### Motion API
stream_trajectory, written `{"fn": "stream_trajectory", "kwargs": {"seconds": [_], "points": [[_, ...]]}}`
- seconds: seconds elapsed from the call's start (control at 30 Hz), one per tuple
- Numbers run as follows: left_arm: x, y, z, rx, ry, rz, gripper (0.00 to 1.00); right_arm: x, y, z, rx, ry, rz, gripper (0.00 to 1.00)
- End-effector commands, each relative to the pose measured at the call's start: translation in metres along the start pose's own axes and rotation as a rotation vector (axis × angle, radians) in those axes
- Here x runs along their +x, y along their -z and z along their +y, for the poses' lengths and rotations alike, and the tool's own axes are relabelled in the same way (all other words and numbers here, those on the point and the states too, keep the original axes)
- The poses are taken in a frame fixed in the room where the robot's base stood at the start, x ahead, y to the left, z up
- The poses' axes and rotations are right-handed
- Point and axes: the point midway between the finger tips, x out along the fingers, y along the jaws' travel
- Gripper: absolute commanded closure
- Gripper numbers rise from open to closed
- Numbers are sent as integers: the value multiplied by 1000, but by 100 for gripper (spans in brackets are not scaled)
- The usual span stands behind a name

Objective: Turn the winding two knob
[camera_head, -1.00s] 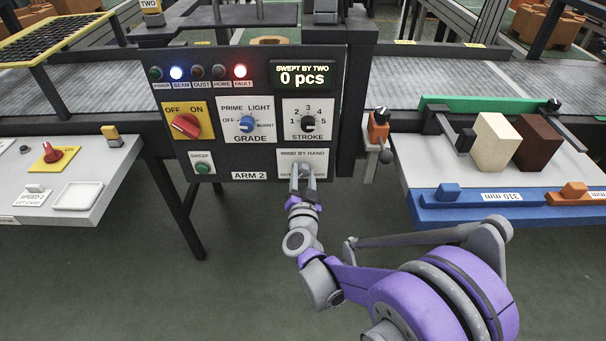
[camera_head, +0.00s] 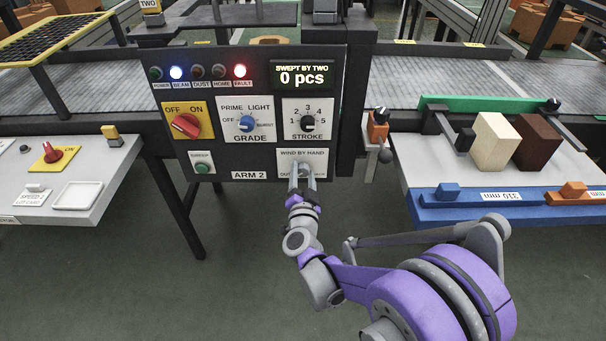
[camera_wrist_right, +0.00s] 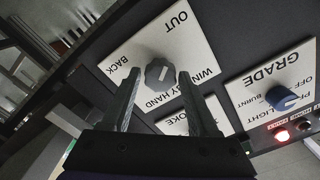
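The winding knob (camera_wrist_right: 160,72) is a small grey knob with a pale pointer line. It sits on a white plate (camera_wrist_right: 186,38) marked WIND BY HAND, OUT and BACK. My right gripper (camera_wrist_right: 155,80) is open, with one finger on each side of the knob and a visible gap to each side. I cannot tell how deep the knob sits between the fingertips. In the head view the right gripper (camera_head: 303,168) is at this plate, low on the right of the ARM 2 panel (camera_head: 245,158), and hides most of the knob. My left gripper is not in view.
Above the plate is the STROKE knob (camera_head: 307,123); the blue GRADE knob (camera_head: 247,123) and red OFF/ON switch (camera_head: 186,125) are to its left. The FAULT lamp (camera_head: 240,71) glows red. An orange-and-grey fixture (camera_head: 378,130) stands close right of the panel.

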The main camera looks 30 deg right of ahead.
Motion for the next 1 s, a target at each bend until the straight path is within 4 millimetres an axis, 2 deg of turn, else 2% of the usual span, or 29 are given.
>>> {"fn": "stream_trajectory", "kwargs": {"seconds": [0.03,0.07,0.1,0.37,0.47,0.57,0.8,1.0], "points": [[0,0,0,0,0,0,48,0,0,0,0,0,0,28],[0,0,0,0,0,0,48,0,0,0,0,0,0,23],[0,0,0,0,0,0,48,0,0,0,-1,0,0,22],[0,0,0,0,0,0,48,-1,0,0,-1,0,0,22],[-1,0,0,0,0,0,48,-7,0,-1,-1,1,-1,22],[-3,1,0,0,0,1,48,-22,1,-1,-2,2,0,22],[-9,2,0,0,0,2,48,-72,0,-2,1,3,-1,22],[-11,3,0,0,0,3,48,-100,0,-1,0,2,-1,22]]}}
